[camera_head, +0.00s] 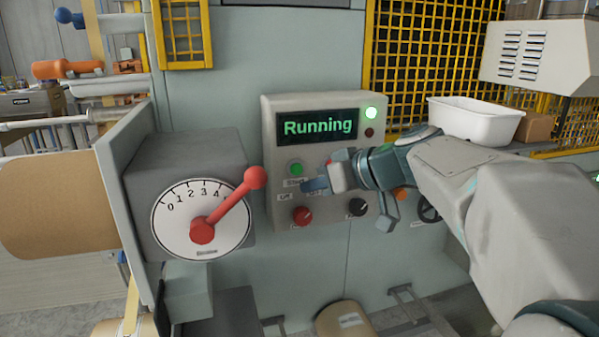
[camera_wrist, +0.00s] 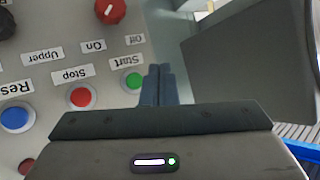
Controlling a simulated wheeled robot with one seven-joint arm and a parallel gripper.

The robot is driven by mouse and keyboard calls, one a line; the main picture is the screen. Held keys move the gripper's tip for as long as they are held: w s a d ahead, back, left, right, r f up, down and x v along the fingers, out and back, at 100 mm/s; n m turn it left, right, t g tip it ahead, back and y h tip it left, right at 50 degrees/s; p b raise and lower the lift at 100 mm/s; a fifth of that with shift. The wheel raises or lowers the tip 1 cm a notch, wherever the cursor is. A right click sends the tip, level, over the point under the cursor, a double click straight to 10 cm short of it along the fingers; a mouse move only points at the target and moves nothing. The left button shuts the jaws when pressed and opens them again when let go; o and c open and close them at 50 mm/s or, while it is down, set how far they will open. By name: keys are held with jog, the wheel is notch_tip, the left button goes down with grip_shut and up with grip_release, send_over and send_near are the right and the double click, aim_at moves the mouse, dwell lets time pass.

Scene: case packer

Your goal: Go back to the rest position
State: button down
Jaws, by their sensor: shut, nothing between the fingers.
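My gripper (camera_head: 318,184) is in front of the control panel (camera_head: 283,105), close to its buttons. In the wrist view the fingers of my gripper (camera_wrist: 158,84) are together with nothing between them, pointing toward the panel beside the green Start button (camera_wrist: 134,81). The Start button also shows in the head view (camera_head: 296,168), left of and above the fingertips. I cannot tell whether the fingers touch the panel. The display (camera_head: 318,127) reads "Running", and the green lamp (camera_head: 371,113) is lit. My gripper and arm hide part of the panel's lower right.
A grey dial box (camera_head: 185,160) with a red lever (camera_head: 228,207) stands left of the panel. A red knob (camera_head: 302,215) and a black knob (camera_head: 357,207) sit low on the panel. A white bin (camera_head: 475,122) is behind my arm. Yellow mesh guarding (camera_head: 425,50) stands at the back.

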dwell(0.3)
jog(key=s+d+f+m+g+h, duration=0.2)
jog(key=s+d+f+m+h, duration=0.2)
jog(key=s+d+f, duration=0.3)
jog(key=s+d+f+m+g+h, duration=0.2)
jog(key=s+d+f+m+h, duration=0.2)
jog(key=s+f, duration=1)
jog(key=d+h, duration=0.2)
jog(key=d, duration=0.1)
jog(key=shift+f, duration=0.15)
